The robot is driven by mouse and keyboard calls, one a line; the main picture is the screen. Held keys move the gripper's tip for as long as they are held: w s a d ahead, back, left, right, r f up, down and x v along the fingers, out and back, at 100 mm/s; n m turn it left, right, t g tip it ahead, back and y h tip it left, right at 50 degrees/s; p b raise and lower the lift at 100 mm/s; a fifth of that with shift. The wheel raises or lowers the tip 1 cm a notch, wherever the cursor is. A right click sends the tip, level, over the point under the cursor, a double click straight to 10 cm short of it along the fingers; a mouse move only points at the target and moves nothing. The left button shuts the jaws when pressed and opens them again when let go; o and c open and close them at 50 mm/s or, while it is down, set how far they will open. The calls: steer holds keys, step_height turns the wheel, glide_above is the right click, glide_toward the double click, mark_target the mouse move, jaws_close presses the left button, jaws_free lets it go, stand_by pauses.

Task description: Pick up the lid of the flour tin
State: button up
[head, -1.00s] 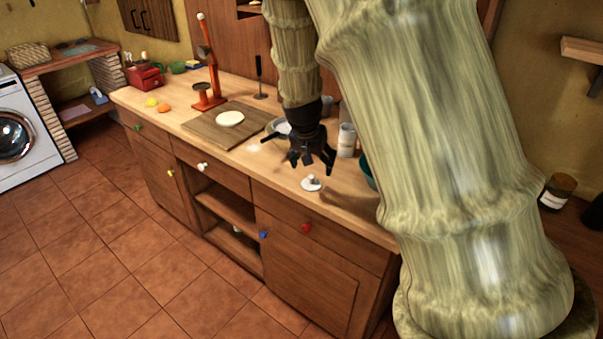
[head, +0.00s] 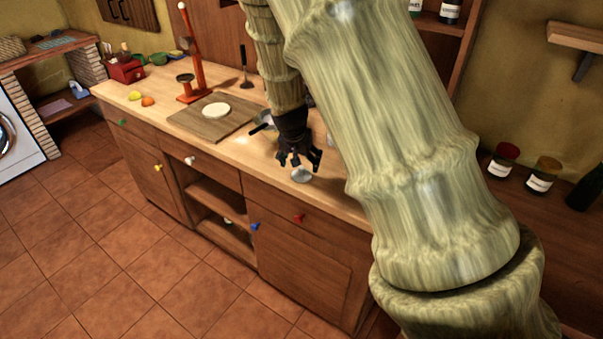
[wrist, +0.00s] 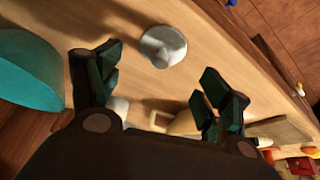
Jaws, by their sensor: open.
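The lid (head: 302,174), a small pale grey disc, lies on the wooden counter near its front edge, right below my gripper. It also shows in the wrist view (wrist: 163,46) as a round grey lid, just beyond the fingertips and between their lines. My gripper (head: 299,164) is open and points down over the lid. Its two dark fingers (wrist: 160,78) are spread wide in the wrist view, with nothing between them. I see no contact with the lid. The flour tin cannot be made out for certain; my arm hides part of the counter.
A teal bowl (wrist: 28,70) stands left of the fingers in the wrist view. A cream-coloured vessel (wrist: 180,122) shows between the finger bases. A cutting board (head: 185,123) with a white round piece and an orange stand (head: 196,60) are farther left on the counter.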

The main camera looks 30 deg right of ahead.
mark_target(301, 168)
steer(key=shift+p+x, duration=0.65)
steer(key=shift+x, duration=1.6)
steer(key=shift+s+a+f, duration=0.1)
steer(key=shift+s+a, duration=0.05)
steer(key=shift+a, duration=0.05)
steer(key=c, duration=0.8)
